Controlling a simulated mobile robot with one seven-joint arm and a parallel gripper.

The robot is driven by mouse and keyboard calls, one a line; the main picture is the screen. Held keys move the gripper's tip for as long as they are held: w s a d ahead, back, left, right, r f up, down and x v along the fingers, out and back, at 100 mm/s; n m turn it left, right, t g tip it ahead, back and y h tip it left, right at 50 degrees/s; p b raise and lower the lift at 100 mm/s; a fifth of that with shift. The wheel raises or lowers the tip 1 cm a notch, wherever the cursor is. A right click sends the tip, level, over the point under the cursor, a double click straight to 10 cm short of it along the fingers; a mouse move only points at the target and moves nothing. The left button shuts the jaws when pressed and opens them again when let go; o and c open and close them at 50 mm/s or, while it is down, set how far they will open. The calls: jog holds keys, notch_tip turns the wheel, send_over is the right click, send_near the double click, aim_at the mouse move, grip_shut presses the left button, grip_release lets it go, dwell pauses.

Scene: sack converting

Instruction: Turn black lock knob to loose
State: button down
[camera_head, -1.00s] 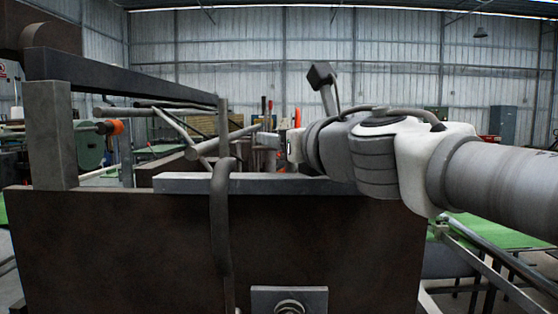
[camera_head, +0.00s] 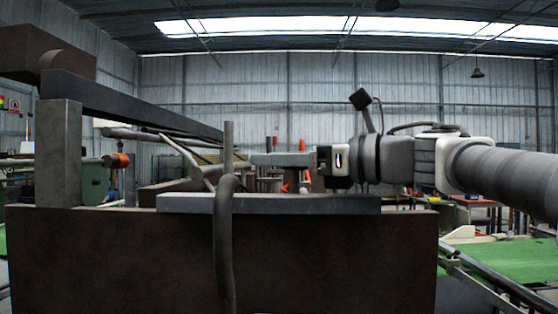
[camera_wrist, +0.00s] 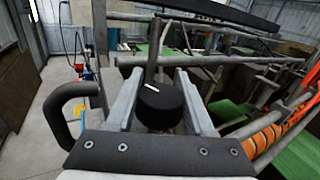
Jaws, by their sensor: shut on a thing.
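The black lock knob (camera_wrist: 160,106) is a round, dark cap with a short white mark on its top, near the far-left side. In the wrist view it sits between the two grey fingers of my gripper (camera_wrist: 159,90), which are shut on it from both sides. In the head view my gripper (camera_head: 282,160) reaches in from the right, its fingers level above the machine's grey ledge (camera_head: 270,204).
A black bent pipe (camera_head: 222,240) with an upright rod (camera_head: 228,148) stands left of the fingers; a curved black handle (camera_wrist: 62,108) shows in the wrist view. An orange-wrapped roller (camera_wrist: 270,130) lies at right. A dark beam (camera_head: 130,103) runs at upper left.

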jog(key=shift+g, duration=0.5)
jog(key=shift+c, duration=1.4)
grip_release()
jog(key=p+v, duration=0.1)
jog(key=v, duration=1.6)
jog(key=shift+d+f, duration=0.2)
jog(key=shift+f, duration=0.1)
jog(key=shift+s, duration=0.15)
